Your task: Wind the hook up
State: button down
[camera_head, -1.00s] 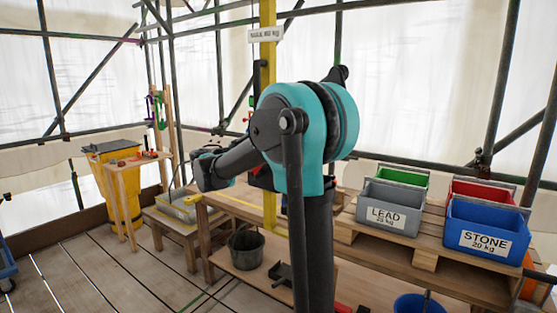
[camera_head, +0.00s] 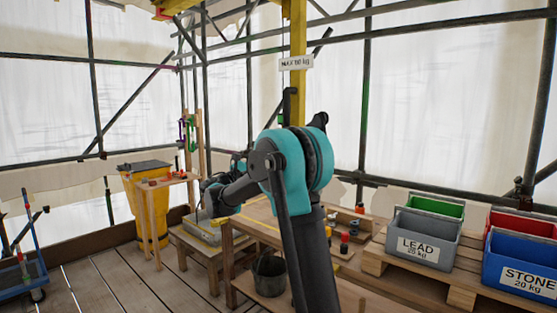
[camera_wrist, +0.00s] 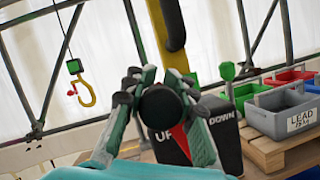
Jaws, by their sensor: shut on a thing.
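The hook (camera_wrist: 86,94) is yellow with a red latch. In the wrist view it hangs at upper left from a thin cable below a small dark and green block (camera_wrist: 74,66). I cannot make it out surely in the head view. A dark control box (camera_wrist: 215,133) marked UP and DOWN stands in front of the wrist camera, with a red pointer near UP. My gripper (camera_wrist: 160,96) is shut on a round black knob (camera_wrist: 160,110) in front of this box. The fingers hide part of the box. In the head view my arm partly hides the gripper.
A yellow mast (camera_head: 298,70) with a load sign (camera_head: 297,63) rises behind my arm. Grey LEAD (camera_head: 424,240) and blue STONE (camera_head: 522,268) bins stand at right on pallets. A bucket (camera_head: 269,277) sits under the workbench. Plank floor (camera_head: 120,285) is open at left.

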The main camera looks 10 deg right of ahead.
jog(key=w+a+f+n+t+y, duration=0.3)
jog(key=w+f+n, duration=0.2)
jog(key=n, duration=0.5)
jog(key=w+a+f+n+t+y, duration=0.4)
jog(key=w+f+n, duration=0.1)
jog(key=f+n, duration=0.5)
jog(key=shift+a+f+n+t, duration=0.15)
jog(key=shift+f+n+t, duration=0.1)
jog(key=shift+n+t, duration=0.05)
jog(key=c, duration=1.2)
grip_release()
jog(key=v, duration=1.2)
